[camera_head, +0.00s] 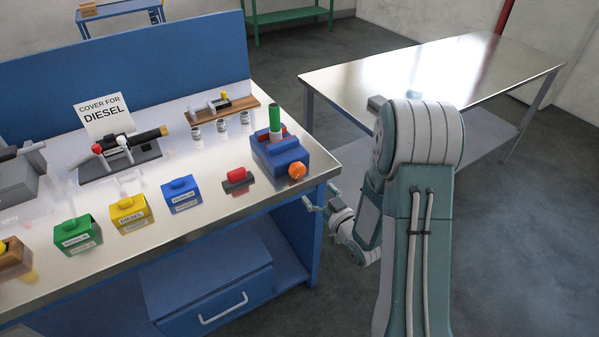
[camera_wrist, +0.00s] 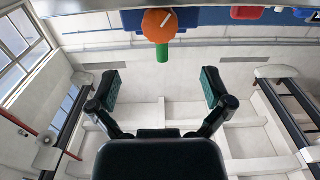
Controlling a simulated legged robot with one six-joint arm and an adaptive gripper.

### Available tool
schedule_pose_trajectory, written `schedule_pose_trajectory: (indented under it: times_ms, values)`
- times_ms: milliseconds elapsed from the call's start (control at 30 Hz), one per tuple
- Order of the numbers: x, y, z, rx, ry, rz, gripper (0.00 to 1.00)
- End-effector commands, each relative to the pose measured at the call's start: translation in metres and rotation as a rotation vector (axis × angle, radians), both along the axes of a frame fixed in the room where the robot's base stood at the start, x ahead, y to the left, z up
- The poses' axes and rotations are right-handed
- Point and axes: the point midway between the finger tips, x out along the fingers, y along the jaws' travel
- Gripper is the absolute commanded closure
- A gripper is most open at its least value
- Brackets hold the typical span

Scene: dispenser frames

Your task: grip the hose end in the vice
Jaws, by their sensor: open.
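The blue vice (camera_head: 280,155) stands at the right front corner of the workbench, with a round orange knob (camera_head: 297,171) facing the front edge. A green hose end (camera_head: 275,119) stands upright between the vice's jaws; whether they clamp it cannot be told. My gripper (camera_head: 321,197) is open and empty, off the bench's front right corner, apart from the vice and knob. The wrist view looks upside down. There the orange knob (camera_wrist: 159,25) and green hose end (camera_wrist: 162,53) lie beyond my open gripper (camera_wrist: 161,80), roughly centred between its fingers.
A red part (camera_head: 237,178) lies left of the vice. Blue (camera_head: 182,196), yellow (camera_head: 131,214) and green (camera_head: 77,236) labelled boxes line the front. Small jars and a wooden rack (camera_head: 222,108) stand behind. A bare steel table (camera_head: 430,70) is at right, with open floor between.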

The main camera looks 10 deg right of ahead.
Motion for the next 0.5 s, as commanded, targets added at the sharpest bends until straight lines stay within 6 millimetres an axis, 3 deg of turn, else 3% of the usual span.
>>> schedule_pose_trajectory:
  times_ms: [500]
  values:
    - [0.081,0.027,0.000,0.003,-0.001,0.002,0.00]
